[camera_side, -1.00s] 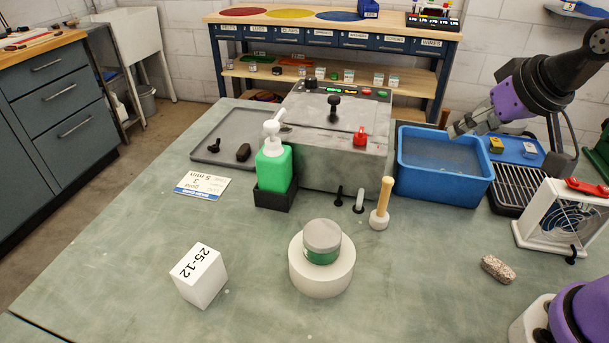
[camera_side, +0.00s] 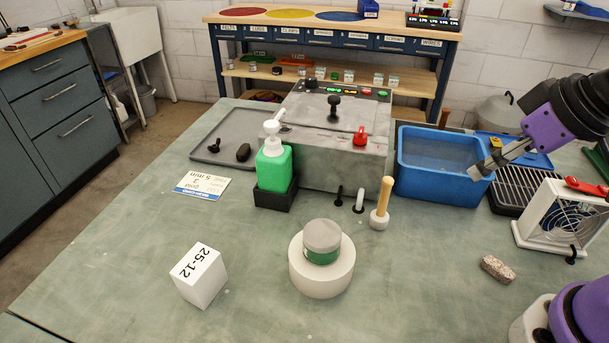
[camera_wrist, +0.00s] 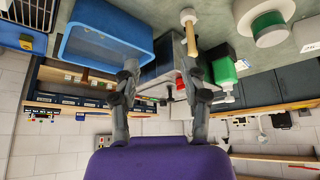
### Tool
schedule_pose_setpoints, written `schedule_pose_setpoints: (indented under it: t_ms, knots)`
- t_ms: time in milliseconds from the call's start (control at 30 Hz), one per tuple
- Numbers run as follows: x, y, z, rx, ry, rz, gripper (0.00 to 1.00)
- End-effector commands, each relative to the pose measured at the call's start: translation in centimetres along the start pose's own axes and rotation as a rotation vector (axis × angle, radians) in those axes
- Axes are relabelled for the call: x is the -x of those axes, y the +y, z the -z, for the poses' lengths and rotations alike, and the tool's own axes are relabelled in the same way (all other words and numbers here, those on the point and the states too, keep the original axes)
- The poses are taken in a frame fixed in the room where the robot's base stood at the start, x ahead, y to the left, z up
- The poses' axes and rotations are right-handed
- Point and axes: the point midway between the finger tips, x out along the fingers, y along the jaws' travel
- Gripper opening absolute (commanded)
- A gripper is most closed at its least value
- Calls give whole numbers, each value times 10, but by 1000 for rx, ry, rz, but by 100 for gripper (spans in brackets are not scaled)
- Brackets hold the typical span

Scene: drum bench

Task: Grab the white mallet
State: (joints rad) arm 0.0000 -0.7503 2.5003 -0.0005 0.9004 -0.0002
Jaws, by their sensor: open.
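The white mallet (camera_side: 380,219) stands head down on the green bench, its pale wooden handle (camera_side: 386,194) pointing up. It is in front of the grey machine's right corner. In the wrist view the mallet (camera_wrist: 190,30) shows upside down near the top, beyond my fingertips. My gripper (camera_side: 484,170) is up and to the right of the mallet in the side view, by the right front of the blue tub, apart from the mallet. In the wrist view my gripper (camera_wrist: 160,70) has its two fingers spread with nothing held between them.
A blue tub (camera_side: 445,185) stands between my gripper and the machine (camera_side: 345,165). A green pump bottle (camera_side: 273,170), a jar on a white round stand (camera_side: 321,275) and a white cube (camera_side: 199,275) are left of the mallet. A white fan (camera_side: 562,222) stands right. The bench in front of the mallet is clear.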

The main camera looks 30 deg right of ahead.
Motion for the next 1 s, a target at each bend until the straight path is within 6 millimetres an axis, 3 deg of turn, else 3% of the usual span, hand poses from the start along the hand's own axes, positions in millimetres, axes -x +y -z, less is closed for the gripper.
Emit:
schedule_pose_setpoints:
  t_ms: [667, 833, 1000]
  knots:
    - [-6, 0, 1, 38, -22, 10, 53]
    - [-39, -2, 4, 262, -118, 127, 53]
    - [-81, -3, 5, 519, -92, 423, 53]
